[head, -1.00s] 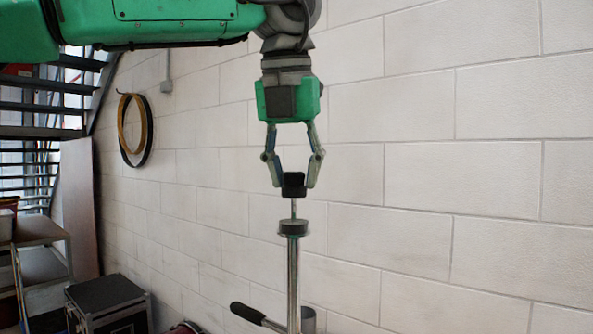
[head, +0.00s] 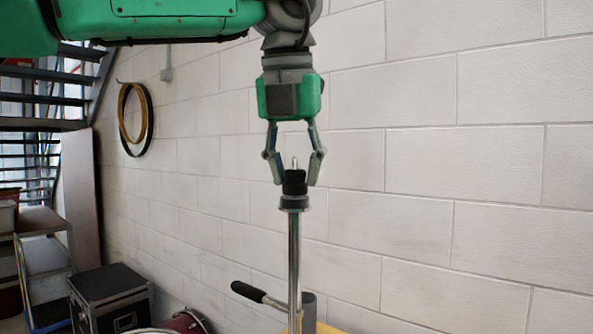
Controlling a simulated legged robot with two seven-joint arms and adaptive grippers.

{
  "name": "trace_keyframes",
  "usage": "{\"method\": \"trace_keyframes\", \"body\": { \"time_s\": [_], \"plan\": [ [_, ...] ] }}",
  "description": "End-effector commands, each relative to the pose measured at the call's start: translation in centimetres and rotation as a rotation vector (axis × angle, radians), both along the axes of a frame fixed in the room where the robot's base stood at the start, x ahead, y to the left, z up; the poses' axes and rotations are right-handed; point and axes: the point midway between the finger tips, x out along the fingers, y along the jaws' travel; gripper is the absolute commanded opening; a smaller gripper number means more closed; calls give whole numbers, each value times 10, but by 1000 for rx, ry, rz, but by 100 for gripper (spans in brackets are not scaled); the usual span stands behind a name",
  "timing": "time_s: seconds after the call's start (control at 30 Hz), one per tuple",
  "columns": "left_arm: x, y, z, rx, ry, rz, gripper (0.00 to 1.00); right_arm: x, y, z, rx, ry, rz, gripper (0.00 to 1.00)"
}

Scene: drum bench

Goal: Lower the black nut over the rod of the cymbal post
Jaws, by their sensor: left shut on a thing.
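The black nut (head: 294,186) is around the thin rod (head: 295,162) of the cymbal post (head: 294,250). The rod's bright tip sticks out above the nut. The nut sits low on the rod, right at the dark round disc (head: 294,203) on top of the post; I cannot tell whether they touch. My left gripper (head: 295,182) points straight down and is shut on the nut, with one finger on each side. The post stands upright. My right gripper is not in view.
A black-gripped handle (head: 248,291) sticks out left from the post's lower part. A black case (head: 110,297), a red drum (head: 188,322) and a shelf unit (head: 42,250) stand at lower left. Hoops (head: 135,118) hang on the pale block wall (head: 450,170) behind.

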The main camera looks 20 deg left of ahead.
Motion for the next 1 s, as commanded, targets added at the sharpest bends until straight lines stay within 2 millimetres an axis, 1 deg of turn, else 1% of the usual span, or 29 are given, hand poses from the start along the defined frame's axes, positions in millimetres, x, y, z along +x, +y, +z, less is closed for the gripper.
{"method": "trace_keyframes", "body": {
  "time_s": [0.07, 0.1, 0.13, 0.43, 0.57, 0.67, 0.9, 1.0],
  "plan": [
    [0, 0, 0, 0, 0, 0, 9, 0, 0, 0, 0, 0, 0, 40],
    [0, 0, 0, 0, 0, 0, 43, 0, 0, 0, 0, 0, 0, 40],
    [0, 0, 0, 0, 0, 0, 53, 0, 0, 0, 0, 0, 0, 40],
    [0, 0, 0, 0, 0, 0, 53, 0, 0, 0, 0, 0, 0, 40],
    [-2, 0, 8, -1, -2, 0, 53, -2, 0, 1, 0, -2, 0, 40],
    [-6, -1, 23, -2, -4, -1, 53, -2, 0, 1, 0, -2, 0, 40],
    [-19, -2, 74, -2, -4, 1, 53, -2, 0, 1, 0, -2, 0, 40],
    [-24, -2, 91, -2, -2, 0, 53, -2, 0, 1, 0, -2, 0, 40]
  ]
}}
